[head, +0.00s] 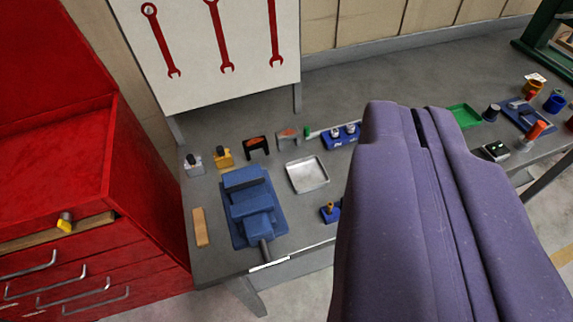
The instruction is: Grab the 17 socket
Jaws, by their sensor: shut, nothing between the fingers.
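A blue holder (328,141) with silver socket-like pieces (349,128) stands on the grey bench, beyond and left of my gripper. Its pale markings are too small to read, so I cannot tell which piece is the 17 socket. My purple gripper (415,112) fills the right middle of the view, close to the camera. It is shut and empty, and it hides part of the bench. A small blue block (325,215) with an orange-brown top piece sits near the bench's front edge, partly hidden by my gripper.
A blue vise (247,205) and a silver tray (307,175) are on the bench (300,240). A red tool cabinet (60,150) stands left. A green tray (466,115) and several small items lie right. A white board (210,85) with red wrenches stands behind.

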